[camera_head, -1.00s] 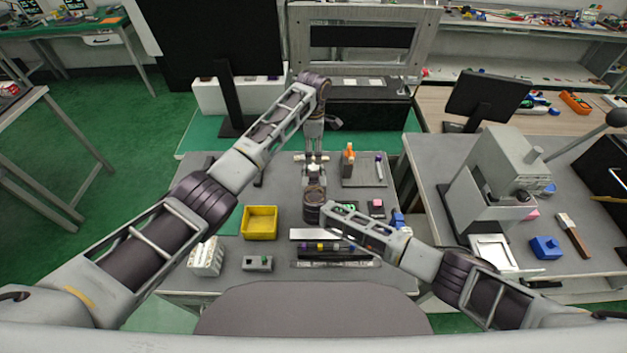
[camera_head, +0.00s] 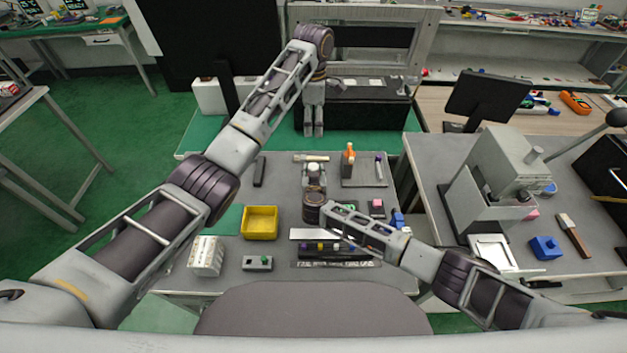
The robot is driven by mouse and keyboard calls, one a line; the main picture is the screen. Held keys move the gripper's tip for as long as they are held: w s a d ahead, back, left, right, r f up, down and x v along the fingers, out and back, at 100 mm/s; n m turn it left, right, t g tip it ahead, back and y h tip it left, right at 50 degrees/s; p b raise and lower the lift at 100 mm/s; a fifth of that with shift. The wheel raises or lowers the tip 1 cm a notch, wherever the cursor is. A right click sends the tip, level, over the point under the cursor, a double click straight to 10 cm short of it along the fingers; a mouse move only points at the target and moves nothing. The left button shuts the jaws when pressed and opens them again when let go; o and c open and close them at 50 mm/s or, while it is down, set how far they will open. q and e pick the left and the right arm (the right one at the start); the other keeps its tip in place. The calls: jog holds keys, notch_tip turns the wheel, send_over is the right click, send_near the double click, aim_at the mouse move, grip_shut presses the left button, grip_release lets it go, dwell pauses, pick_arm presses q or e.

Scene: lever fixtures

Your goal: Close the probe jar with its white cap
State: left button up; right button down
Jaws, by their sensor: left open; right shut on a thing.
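The white cap (camera_head: 313,167) shows as a small pale round top between the fingers of my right gripper (camera_head: 314,172), and it appears to sit on the probe jar. The jar's body is mostly hidden by the fingers, so I cannot tell how firmly the cap is seated. My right gripper is shut on the jar above the middle of the grey table. My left gripper (camera_head: 313,133) is open and empty, higher in the picture and apart from the jar, with its fingers pointing down near the table's far edge.
A yellow bin (camera_head: 260,222) stands left of my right gripper. A grey tray (camera_head: 365,183) with an orange bottle and a marker lies to the right. A dark rack (camera_head: 333,252) with coloured caps lies in front. A small grey switch box (camera_head: 257,263) and a white box (camera_head: 206,256) are front left.

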dwell(0.3)
jog(key=c, duration=0.8)
grip_release()
jog(key=shift+s, duration=0.15)
jog(key=shift+v, duration=5.85)
